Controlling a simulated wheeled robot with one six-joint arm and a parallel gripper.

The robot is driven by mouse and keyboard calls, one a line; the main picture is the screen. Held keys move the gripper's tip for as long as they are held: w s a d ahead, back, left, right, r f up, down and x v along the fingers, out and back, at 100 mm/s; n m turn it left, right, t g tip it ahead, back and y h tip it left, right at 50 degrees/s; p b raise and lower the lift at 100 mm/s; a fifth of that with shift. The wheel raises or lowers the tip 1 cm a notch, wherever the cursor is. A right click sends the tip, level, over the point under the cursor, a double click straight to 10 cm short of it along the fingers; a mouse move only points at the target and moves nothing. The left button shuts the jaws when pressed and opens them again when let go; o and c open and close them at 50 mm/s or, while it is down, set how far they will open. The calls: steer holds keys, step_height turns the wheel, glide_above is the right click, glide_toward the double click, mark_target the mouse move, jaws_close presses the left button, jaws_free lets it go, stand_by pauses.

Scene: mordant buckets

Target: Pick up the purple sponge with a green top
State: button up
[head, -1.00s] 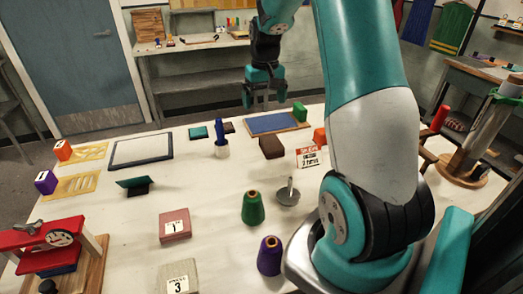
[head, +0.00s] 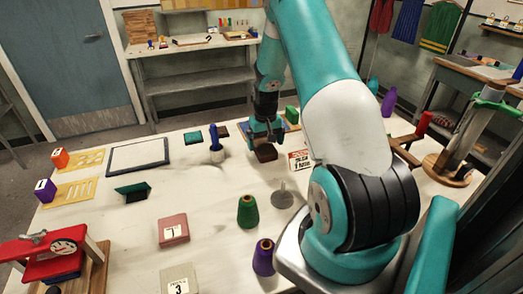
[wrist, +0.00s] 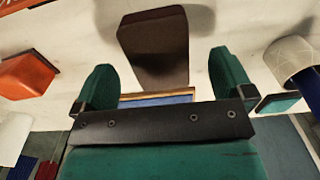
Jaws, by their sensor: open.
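I cannot make out a block that is plainly purple with a green top. A small flat block with a teal-green top (head: 193,138) lies towards the back of the table; its sides are too small to tell. A dark reddish-brown block (head: 266,153) lies right by my gripper (head: 266,138). In the wrist view this brown block (wrist: 153,45) shows ahead of and between the two teal fingers of my gripper (wrist: 165,80). The fingers are spread, with nothing held; I cannot tell their height above the table.
A blue pin in a white pot (head: 216,150) stands left of my gripper. A green block (head: 292,114) and a small sign (head: 299,161) stand to its right. Green (head: 248,212) and purple (head: 263,258) cones stand nearer me.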

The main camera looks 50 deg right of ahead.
mark_target(265, 148)
steer(key=shift+d+f+p, duration=0.1)
steer(key=shift+f+p, duration=0.4)
steer(key=shift+f, duration=1.3)
steer(key=c, duration=1.1)
steer(key=shift+o, duration=0.2)
steer(key=shift+r, duration=0.15)
